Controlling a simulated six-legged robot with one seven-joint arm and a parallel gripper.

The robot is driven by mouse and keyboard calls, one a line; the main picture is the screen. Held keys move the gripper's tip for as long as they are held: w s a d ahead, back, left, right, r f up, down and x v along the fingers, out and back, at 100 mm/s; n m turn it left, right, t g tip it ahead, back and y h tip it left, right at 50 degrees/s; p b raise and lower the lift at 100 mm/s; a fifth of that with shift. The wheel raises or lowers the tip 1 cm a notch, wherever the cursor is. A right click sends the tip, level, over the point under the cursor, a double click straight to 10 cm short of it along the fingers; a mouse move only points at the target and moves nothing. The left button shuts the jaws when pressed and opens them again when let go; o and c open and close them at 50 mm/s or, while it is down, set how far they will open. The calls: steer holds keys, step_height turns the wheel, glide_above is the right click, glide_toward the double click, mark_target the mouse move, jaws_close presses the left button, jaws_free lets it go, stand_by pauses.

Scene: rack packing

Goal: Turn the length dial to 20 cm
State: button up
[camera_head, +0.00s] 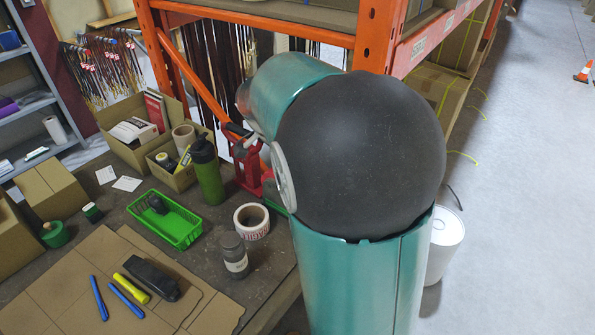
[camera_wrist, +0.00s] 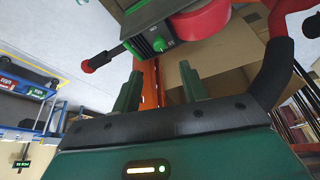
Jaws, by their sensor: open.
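In the wrist view, a device (camera_wrist: 195,22) with red, green and black parts shows at the top edge. A small round green dial (camera_wrist: 161,46) sits on its black housing. I cannot read any scale or setting on it. My gripper (camera_wrist: 158,80) is open, with its two green fingers apart and nothing between them. The dial appears just beyond the gap between the fingertips, and I see no contact. In the head view, a red stand-like device (camera_head: 254,162) shows partly behind my arm, which hides my gripper there.
The bench holds a green bottle (camera_head: 207,170), a green basket (camera_head: 166,219), a tape roll (camera_head: 251,221), a grey jar (camera_head: 233,255) and cardboard (camera_head: 85,290) with pens. Open boxes (camera_head: 137,135) stand behind. An orange rack (camera_head: 375,35) rises close behind my arm.

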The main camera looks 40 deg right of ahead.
steer(key=shift+v, duration=1.95)
steer(key=s+a+r+n+t+y, duration=0.2)
steer(key=s+a+n+t+y, duration=0.2)
steer(key=s+a+n, duration=1.3)
steer(key=shift+s+r+t+y, duration=0.3)
steer(key=shift+s+t, duration=0.1)
steer(key=shift+t, duration=0.2)
steer(key=shift+a, duration=0.1)
steer(key=shift+c, duration=0.7)
